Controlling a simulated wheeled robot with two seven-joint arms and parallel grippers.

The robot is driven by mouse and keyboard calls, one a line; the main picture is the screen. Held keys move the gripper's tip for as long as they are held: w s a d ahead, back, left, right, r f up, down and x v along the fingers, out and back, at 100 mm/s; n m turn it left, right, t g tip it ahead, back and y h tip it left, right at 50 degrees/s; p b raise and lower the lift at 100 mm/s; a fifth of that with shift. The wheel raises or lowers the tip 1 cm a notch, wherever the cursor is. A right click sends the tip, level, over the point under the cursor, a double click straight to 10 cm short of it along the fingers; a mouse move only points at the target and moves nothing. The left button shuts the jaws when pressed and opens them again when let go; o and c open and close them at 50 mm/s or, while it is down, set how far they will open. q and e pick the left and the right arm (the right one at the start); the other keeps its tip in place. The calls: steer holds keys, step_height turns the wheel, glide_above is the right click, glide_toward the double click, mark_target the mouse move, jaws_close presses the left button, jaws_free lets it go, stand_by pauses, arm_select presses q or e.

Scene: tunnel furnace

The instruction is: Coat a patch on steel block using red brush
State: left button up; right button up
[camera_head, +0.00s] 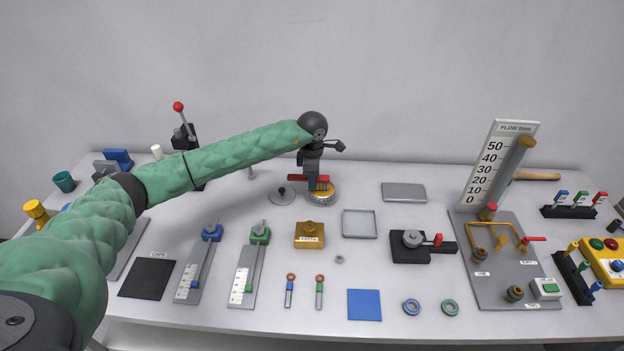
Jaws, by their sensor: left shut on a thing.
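My left gripper (310,180) reaches in from the left over the back middle of the table, pointing down. It is shut on the red brush (323,180), whose red part shows on both sides of the fingers. The brush's pale bristles are at or just above a round tin (321,201); I cannot tell whether they touch its contents. A flat grey steel block (404,192) lies apart to the right of the tin, with a plain grey top. My right gripper is not in view.
A grey lid (279,198) with a knob lies left of the tin. A brass block (309,236) and a shallow grey tray (359,224) lie in front. A black fixture (412,249) and the flow gauge panel (495,170) stand to the right. The table between tin and steel block is clear.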

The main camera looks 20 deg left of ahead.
arm_select(q)
steer(key=shift+f+b, duration=0.35)
steer(key=shift+f, duration=0.05)
stand_by(0.4)
steer(key=shift+f+b, duration=0.15)
steer(key=shift+b, duration=0.3)
stand_by(2.2)
steer(key=shift+r+p, duration=0.45)
steer(key=shift+r, duration=3.15)
